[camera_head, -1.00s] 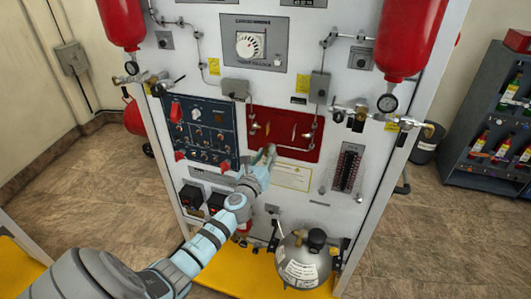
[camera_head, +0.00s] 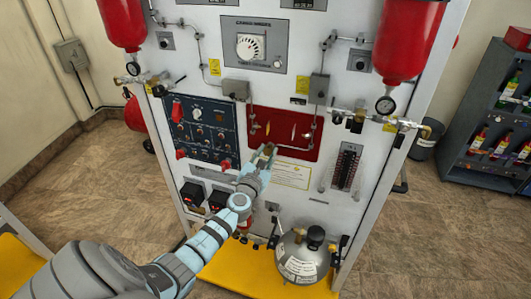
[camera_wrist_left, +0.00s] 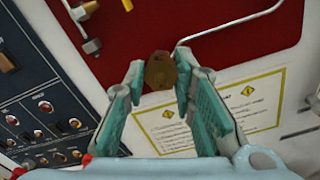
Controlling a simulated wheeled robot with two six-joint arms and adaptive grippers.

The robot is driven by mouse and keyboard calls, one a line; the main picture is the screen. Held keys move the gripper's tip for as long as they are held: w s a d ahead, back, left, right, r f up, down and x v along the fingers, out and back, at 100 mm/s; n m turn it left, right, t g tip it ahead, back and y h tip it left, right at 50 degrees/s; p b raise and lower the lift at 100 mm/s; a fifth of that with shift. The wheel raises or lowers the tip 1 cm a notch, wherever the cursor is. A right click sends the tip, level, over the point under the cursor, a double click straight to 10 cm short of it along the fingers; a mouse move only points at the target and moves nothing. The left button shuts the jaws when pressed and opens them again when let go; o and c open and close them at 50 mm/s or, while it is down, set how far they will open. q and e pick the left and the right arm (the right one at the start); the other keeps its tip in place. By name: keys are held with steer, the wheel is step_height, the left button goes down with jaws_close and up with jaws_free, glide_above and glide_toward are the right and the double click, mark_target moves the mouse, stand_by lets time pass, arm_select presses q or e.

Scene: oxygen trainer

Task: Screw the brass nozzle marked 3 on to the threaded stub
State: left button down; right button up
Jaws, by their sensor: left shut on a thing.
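My left gripper (camera_head: 265,152) is in front of the lower left part of the red panel (camera_head: 285,148). In the left wrist view, my left gripper (camera_wrist_left: 158,82) has its two teal fingers closed on a brown brass piece (camera_wrist_left: 160,72), likely the nozzle; no number is readable on it. The piece is in front of the lower edge of the red panel (camera_wrist_left: 220,15). A fitting with a brass tip (camera_wrist_left: 92,46) sticks out of the panel at upper left. I cannot tell which fitting is the threaded stub. My right gripper is out of view.
A blue switch panel (camera_head: 205,130) is left of the gripper. A yellow-edged notice (camera_head: 290,175) is below the red panel. Thin pipes (camera_head: 312,110) run down to the panel. A steel tank (camera_head: 302,258) stands low on the yellow base (camera_head: 225,272).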

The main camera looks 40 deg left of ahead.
arm_select(q)
steer(key=shift+m+p, duration=0.45)
steer(key=shift+m, duration=0.75)
steer(key=shift+f+m, duration=0.15)
steer(key=shift+m, duration=0.45)
steer(key=shift+m, duration=0.7)
steer(key=shift+m+p, duration=0.35)
steer(key=shift+m, duration=0.55)
steer(key=shift+f+m, duration=0.15)
steer(key=shift+m, duration=1.65)
